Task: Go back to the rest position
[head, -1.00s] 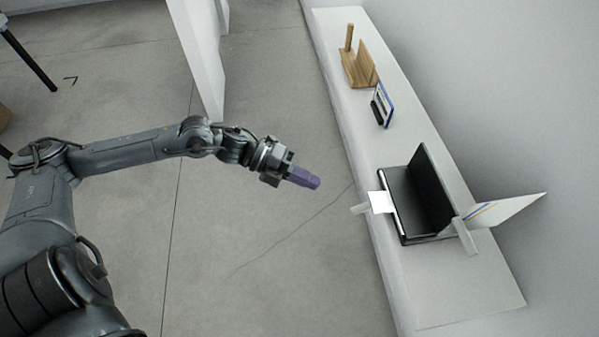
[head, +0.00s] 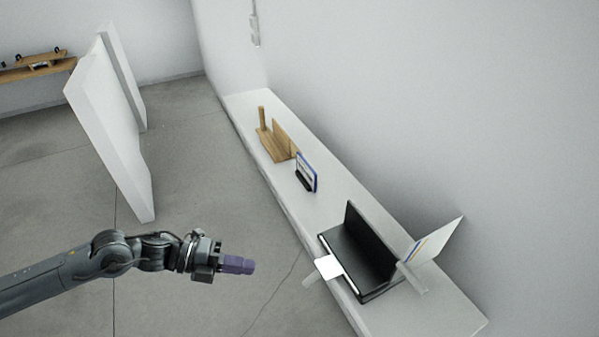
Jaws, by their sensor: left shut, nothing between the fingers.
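My left gripper (head: 238,265) has purple fingers that are shut with nothing between them. It points to the right over the grey floor, left of the white counter (head: 350,222) and apart from it. My left arm comes in from the lower left. My right gripper is not in view.
On the counter stand a wooden stand (head: 277,143), a small blue-edged card in a black holder (head: 306,175), a black open box-like holder (head: 362,254) and a tilted white sheet (head: 437,240). A white partition (head: 115,128) stands at the left. A wooden shelf (head: 35,70) is farther back. Floor is clear between.

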